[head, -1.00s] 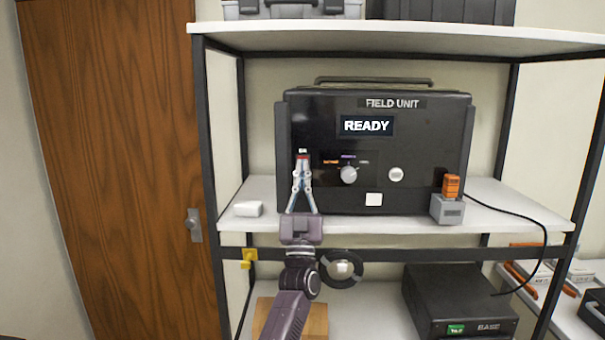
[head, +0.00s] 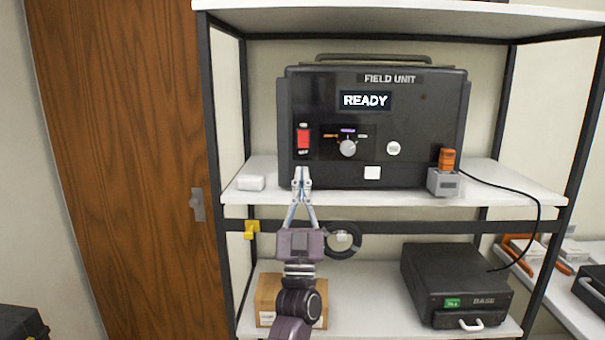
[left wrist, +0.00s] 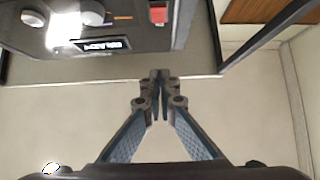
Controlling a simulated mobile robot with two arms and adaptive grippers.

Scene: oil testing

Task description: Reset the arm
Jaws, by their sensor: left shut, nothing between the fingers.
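My left gripper (head: 301,178) is shut and empty, in front of the middle shelf's front edge, pointing up. In the left wrist view its fingertips (left wrist: 160,78) meet. The black field unit (head: 430,130) stands on the middle shelf, its screen (head: 365,100) reading READY. A red switch (head: 303,138) on its left front is uncovered, just above my fingertips and apart from them. A dial (head: 348,148) sits to its right. In the left wrist view the unit (left wrist: 120,32) is at the upper left. My right gripper is not in view.
A small white block (head: 251,183) lies on the middle shelf at left. A grey socket with an orange plug (head: 446,160) stands at right. A cardboard box (head: 268,290) and a black base unit (head: 455,280) are on the lower shelf. A wooden door (head: 120,150) is at left.

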